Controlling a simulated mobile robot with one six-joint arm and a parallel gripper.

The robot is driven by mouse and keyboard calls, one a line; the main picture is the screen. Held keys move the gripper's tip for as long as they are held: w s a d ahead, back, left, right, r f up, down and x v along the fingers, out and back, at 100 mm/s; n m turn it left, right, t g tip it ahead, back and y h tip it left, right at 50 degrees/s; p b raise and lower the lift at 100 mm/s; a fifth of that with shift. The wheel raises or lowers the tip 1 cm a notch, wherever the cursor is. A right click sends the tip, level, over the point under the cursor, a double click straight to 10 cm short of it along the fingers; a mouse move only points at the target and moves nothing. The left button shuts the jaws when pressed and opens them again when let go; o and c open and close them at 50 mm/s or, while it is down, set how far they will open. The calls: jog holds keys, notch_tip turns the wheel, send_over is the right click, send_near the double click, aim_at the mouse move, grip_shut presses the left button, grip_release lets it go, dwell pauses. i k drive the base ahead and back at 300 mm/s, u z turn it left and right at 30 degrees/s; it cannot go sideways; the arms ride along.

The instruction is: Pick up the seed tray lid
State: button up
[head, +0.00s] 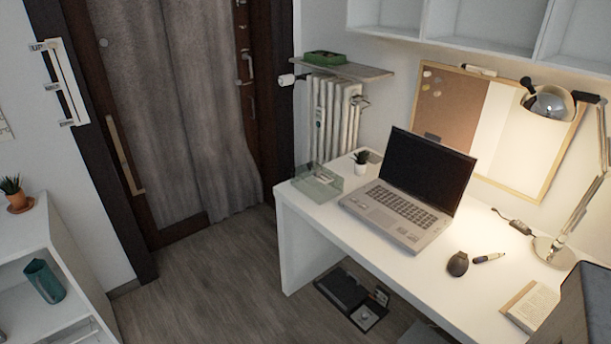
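A clear, greenish box-shaped cover (318,182), which looks like the seed tray lid, sits on the left end of the white desk (292,208), by its corner. Through its sides I see pale shapes, but I cannot tell whether they are inside or behind it. A green tray (325,58) lies on the small shelf above the radiator; it could be the seed tray. My gripper is not in view.
A small potted plant (361,164) stands just right of the cover, then an open laptop (410,190). The floor (215,285) left of the desk is clear.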

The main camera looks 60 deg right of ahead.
aim_at(322, 189)
jog(key=i, duration=0.85)
jog(key=z, duration=0.05)
